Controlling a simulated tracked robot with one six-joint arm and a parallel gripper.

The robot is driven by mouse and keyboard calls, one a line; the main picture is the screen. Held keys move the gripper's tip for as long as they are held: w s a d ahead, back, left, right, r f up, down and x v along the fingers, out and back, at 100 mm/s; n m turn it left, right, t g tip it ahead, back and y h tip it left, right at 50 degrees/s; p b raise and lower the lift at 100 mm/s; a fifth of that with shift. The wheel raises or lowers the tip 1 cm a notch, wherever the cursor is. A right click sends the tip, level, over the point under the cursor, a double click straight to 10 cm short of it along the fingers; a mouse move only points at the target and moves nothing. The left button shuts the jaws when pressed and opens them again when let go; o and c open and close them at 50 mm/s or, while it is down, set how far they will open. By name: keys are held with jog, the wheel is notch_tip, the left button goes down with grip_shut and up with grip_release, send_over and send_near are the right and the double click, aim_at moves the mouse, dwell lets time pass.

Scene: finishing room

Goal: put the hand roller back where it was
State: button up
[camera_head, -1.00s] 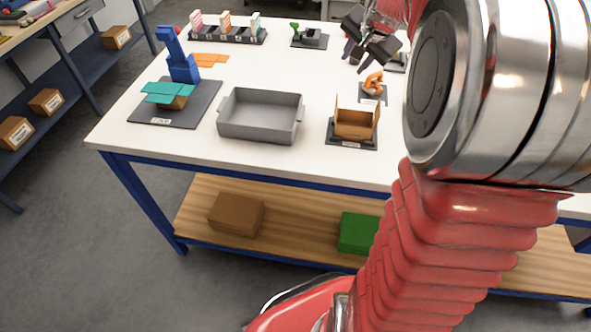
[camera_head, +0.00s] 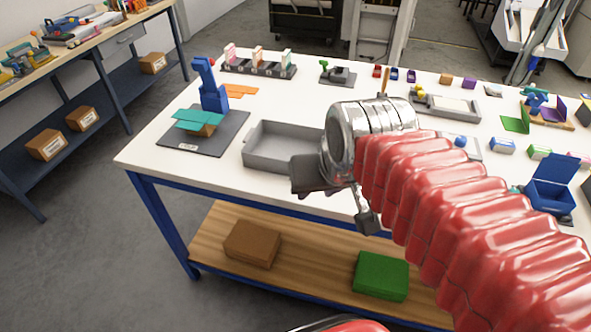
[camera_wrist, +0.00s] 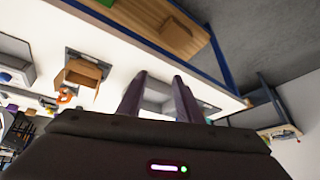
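I cannot single out the hand roller with certainty. A grey tray with a pale pad (camera_head: 458,106) lies on the far part of the white table, with small yellowish pieces beside its left edge that are too small to tell. My gripper (camera_head: 338,198) is over the table's near edge, right of the grey open bin (camera_head: 262,163) and partly covering it. In the wrist view its two dark fingers (camera_wrist: 157,98) stand apart with nothing visible between them. The bin shows beyond the fingers there.
A blue stand with teal sheets (camera_head: 212,92) is at the table's left. A row of bottles (camera_head: 258,68) and a green tool on a base (camera_head: 337,75) are behind. An open brown box (camera_wrist: 82,73) shows in the wrist view. A blue box (camera_head: 552,185) stands right.

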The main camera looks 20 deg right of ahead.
jog(key=shift+n, duration=0.8)
jog(key=s, duration=0.1)
jog(key=s+a+f, duration=0.1)
jog(key=s, duration=0.1)
jog(key=shift+s+a+f, duration=0.35)
jog(key=shift+f, duration=0.05)
